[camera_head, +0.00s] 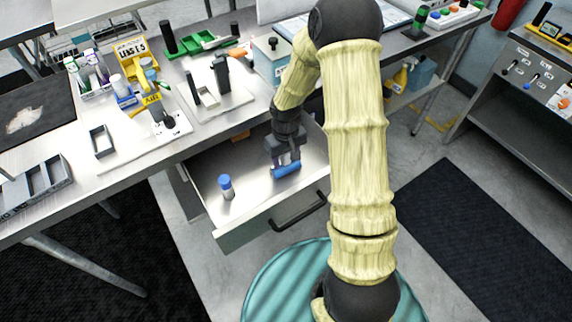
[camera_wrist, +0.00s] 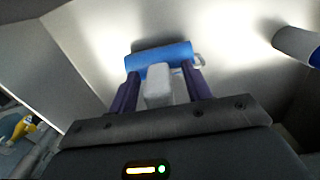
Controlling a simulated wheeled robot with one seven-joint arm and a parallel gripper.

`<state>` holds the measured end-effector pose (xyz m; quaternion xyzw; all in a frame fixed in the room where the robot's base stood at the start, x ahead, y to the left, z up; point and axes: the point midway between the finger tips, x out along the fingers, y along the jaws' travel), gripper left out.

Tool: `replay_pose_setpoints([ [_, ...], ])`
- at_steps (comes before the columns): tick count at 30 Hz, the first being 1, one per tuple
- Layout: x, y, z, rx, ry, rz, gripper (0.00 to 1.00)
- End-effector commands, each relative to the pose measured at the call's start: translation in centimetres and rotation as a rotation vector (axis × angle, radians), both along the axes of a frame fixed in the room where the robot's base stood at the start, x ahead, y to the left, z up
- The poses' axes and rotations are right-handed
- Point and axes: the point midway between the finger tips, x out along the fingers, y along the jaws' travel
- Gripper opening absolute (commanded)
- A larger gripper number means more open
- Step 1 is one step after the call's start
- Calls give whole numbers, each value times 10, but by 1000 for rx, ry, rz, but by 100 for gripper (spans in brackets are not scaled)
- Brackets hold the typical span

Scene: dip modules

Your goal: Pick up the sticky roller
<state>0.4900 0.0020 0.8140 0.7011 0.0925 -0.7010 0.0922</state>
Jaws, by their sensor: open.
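The sticky roller appears to be the blue cylinder (camera_head: 287,170) lying in the open drawer (camera_head: 250,222). In the wrist view its blue roll (camera_wrist: 160,55) lies crosswise just beyond the fingertips, with a pale wire bend at its right end. A pale grey handle-like block (camera_wrist: 157,88) stands between the fingers, apparently the roller's handle. My gripper (camera_head: 285,160) is inside the drawer directly above the roller, pointing down. Its two dark fingers (camera_wrist: 160,72) are open, one on each side of the pale block, with a gap visible on the right side.
A white cylinder with a blue top (camera_head: 226,187) stands in the drawer to the left of the roller. The drawer's front wall with a dark handle (camera_head: 298,210) is near. The workbench (camera_head: 130,185) above holds several tools and fixtures. The drawer floor around the roller is otherwise clear.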

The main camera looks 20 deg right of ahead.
Motion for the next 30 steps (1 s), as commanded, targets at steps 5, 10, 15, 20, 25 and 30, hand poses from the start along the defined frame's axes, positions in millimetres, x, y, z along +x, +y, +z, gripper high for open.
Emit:
replay_pose_setpoints([
  [5,0,0,0,0,0,0,49],
  [10,0,0,0,0,0,0,49],
  [15,0,0,1,0,0,0,28],
  [20,0,0,1,0,0,0,0],
  [25,0,0,1,0,0,0,0],
  [30,0,-1,7,-1,-1,-1,0],
])
